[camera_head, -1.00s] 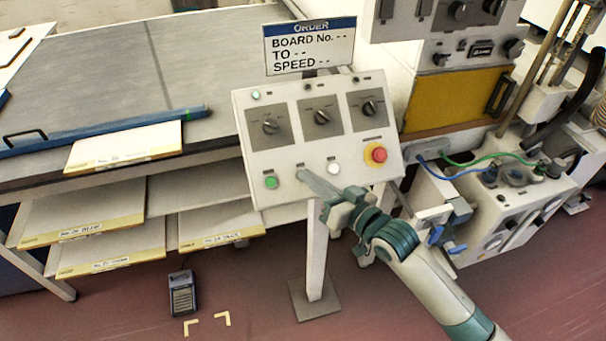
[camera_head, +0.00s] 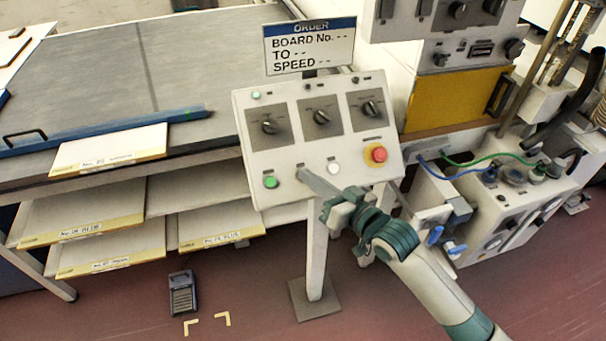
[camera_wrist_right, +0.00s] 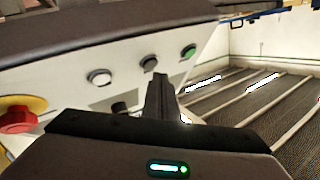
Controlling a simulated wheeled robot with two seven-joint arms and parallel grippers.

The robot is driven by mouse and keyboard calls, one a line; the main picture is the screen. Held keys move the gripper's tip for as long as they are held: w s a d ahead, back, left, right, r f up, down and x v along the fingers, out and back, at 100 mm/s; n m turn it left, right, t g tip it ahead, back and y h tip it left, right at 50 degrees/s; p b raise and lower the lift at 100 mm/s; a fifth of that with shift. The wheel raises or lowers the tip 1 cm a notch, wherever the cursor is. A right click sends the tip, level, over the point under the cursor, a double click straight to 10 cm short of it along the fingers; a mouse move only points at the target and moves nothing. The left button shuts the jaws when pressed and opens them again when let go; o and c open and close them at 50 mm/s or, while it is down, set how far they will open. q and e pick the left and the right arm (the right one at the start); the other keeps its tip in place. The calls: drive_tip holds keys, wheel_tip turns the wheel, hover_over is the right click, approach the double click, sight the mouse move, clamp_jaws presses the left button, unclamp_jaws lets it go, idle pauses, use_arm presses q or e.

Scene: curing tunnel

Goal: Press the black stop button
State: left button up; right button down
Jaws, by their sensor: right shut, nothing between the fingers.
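The control box (camera_head: 372,200) has a sloping white face with a lower row of buttons. The green button (camera_head: 270,182) and the white button (camera_head: 333,168) show there. The black stop button's place between them is covered by my right gripper (camera_head: 303,174) in the head view. In the right wrist view a dark button (camera_wrist_right: 148,62) sits between the white button (camera_wrist_right: 100,77) and the green button (camera_wrist_right: 188,51). My right gripper's fingers (camera_wrist_right: 159,80) are shut and empty, with tips close beside that dark button. I cannot tell whether they touch it. My left gripper is not in view.
A red emergency knob (camera_head: 379,154) on a yellow base is right of the white button. Three rotary switches, including the middle one (camera_head: 321,116), sit above the buttons. An order sign (camera_head: 310,47) stands behind. A board (camera_head: 108,150) lies at the table edge on the left.

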drive_tip(key=shift+w+a+f, duration=0.15)
drive_tip(key=shift+w+f, duration=0.4)
idle(1.4)
drive_tip(key=shift+s+d+r+p, duration=0.2)
drive_tip(key=shift+s+r+p, duration=0.35)
drive_tip(key=shift+p, duration=0.15)
idle(0.4)
drive_tip(key=s+r+p, duration=0.2)
drive_tip(key=p, duration=0.1)
drive_tip(key=s+d+r+p, duration=0.1)
drive_tip(key=shift+s+r+p, duration=0.2)
drive_tip(key=shift+r+p, duration=0.05)
drive_tip(key=shift+p, duration=0.15)
idle(0.6)
